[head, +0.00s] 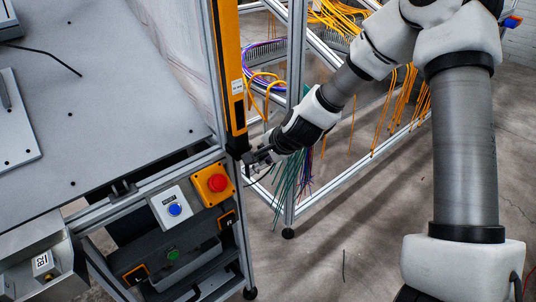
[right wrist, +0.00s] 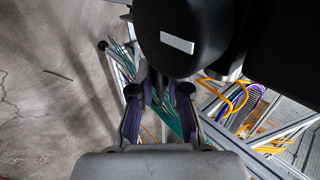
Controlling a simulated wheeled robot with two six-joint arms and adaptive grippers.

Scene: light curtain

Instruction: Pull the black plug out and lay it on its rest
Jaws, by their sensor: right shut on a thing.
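The yellow light curtain post (head: 229,70) stands upright at the edge of the work cell, with a black lower end (head: 238,145). My right gripper (head: 254,160) reaches in from the right and is shut at this lower end. What it grips is small and dark, most likely the black plug; its outline is mostly hidden by the fingers. A thin dark cable hangs just below the gripper. I cannot tell whether the plug is still seated. In the right wrist view, the fingers (right wrist: 160,95) show, but the plug is not clear. My left gripper is out of view. I cannot pick out the rest.
An orange box with a red button (head: 217,183) and a grey box with a blue button (head: 174,209) sit on the frame left of the gripper. A grey table (head: 100,120) fills the left. Orange and green cables (head: 285,190) hang behind.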

